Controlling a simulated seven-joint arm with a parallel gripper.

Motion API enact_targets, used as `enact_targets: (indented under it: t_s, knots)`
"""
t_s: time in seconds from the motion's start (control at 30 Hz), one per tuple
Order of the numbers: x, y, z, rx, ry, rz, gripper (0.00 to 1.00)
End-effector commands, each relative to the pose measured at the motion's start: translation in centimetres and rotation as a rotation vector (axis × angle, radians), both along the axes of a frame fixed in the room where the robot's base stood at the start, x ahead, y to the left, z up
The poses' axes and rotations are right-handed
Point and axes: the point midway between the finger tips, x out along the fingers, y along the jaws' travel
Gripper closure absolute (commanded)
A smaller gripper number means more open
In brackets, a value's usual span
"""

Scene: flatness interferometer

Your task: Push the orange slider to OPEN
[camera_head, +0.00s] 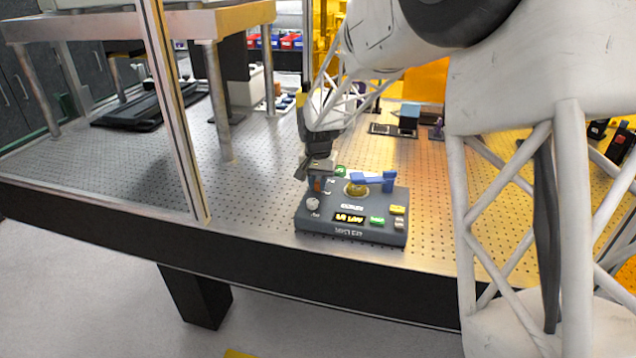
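The dark grey instrument box (317,230) sits on the perforated metal table near its front edge. A small orange part (317,184), which looks like the slider, shows at the box's back left corner, just under my gripper (312,178). My gripper points down there, touching or very close to the orange part; I cannot tell which. Its fingers are small and partly hidden, so their opening is unclear. The slider's marks, including any OPEN label, are too small to read.
The box also carries a blue clamp-like part (372,179) over a yellow round piece (355,189), a grey knob (312,203), a lit yellow display (349,217), and green and yellow buttons. A metal post (180,120) stands left. The table between is clear.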

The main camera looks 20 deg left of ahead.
Motion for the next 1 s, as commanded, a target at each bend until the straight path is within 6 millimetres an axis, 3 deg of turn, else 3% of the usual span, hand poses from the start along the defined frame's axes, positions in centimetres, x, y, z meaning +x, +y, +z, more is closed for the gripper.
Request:
enact_targets:
  t_s: [0.27, 0.63, 0.97, 1.0]
  knots:
    - [0.1, 0.0, 0.0, 0.000, 0.000, 0.000, 1.00]
    - [4.6, 0.0, 0.0, 0.000, 0.000, -0.001, 1.00]
    - [5.2, 0.0, 0.1, 0.002, -0.005, 0.000, 1.00]
    - [5.2, 0.0, 0.1, 0.002, -0.005, 0.000, 0.74]
